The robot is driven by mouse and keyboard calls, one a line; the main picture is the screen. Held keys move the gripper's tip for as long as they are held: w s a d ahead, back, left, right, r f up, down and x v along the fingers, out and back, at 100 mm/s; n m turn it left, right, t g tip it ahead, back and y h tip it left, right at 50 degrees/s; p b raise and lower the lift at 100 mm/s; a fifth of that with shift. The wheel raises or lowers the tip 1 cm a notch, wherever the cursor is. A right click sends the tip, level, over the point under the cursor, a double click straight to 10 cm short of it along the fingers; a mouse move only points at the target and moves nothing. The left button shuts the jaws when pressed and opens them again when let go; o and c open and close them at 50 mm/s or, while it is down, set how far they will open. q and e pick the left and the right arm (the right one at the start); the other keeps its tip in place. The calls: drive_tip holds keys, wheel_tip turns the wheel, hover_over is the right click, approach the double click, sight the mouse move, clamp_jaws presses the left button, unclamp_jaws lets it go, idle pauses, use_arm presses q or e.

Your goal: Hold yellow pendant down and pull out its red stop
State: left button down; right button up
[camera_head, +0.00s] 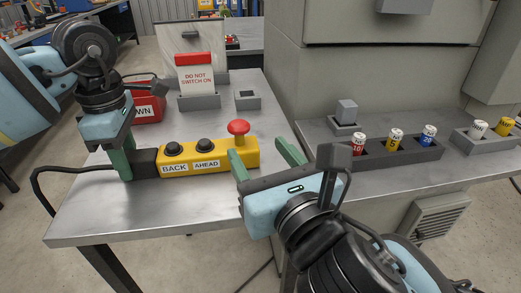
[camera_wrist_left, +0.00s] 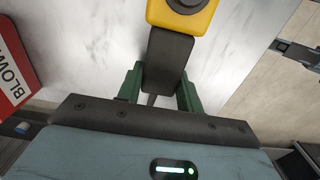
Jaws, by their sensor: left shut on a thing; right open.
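The yellow pendant (camera_head: 210,157) lies on the metal table, with BACK and AHEAD labels, two black buttons and a black cable end at its left. Its red mushroom stop (camera_head: 239,128) stands up near its right end. My left gripper (camera_head: 127,160) is shut on the pendant's black end; the left wrist view shows green fingers on both sides of that dark end (camera_wrist_left: 168,62), with part of the yellow body beyond. My right gripper (camera_head: 263,155) is open, its fingers pointing up beside the pendant's right end. One finger overlaps the pendant just below the stop; I cannot tell whether it touches.
A DO NOT SWITCH ON sign (camera_head: 195,76) in a grey holder, a small grey socket block (camera_head: 247,100) and a red sign box (camera_head: 148,108) stand behind the pendant. Racks with numbered cylinders (camera_head: 397,152) are on the right ledge. The table front (camera_head: 160,215) is bare.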

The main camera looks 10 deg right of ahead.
use_arm(q)
drive_tip(key=c, duration=1.3)
unclamp_jaws()
drive_tip(key=shift+f, duration=0.25)
drive_tip(key=o, duration=0.5)
drive_tip(key=shift+c, duration=0.2)
use_arm(e)
drive_tip(key=shift+w, duration=0.1)
use_arm(q)
drive_tip(key=shift+r, duration=0.15)
wheel_tip(320, 180, up, 12)
use_arm(e)
drive_tip(key=shift+f, duration=0.1)
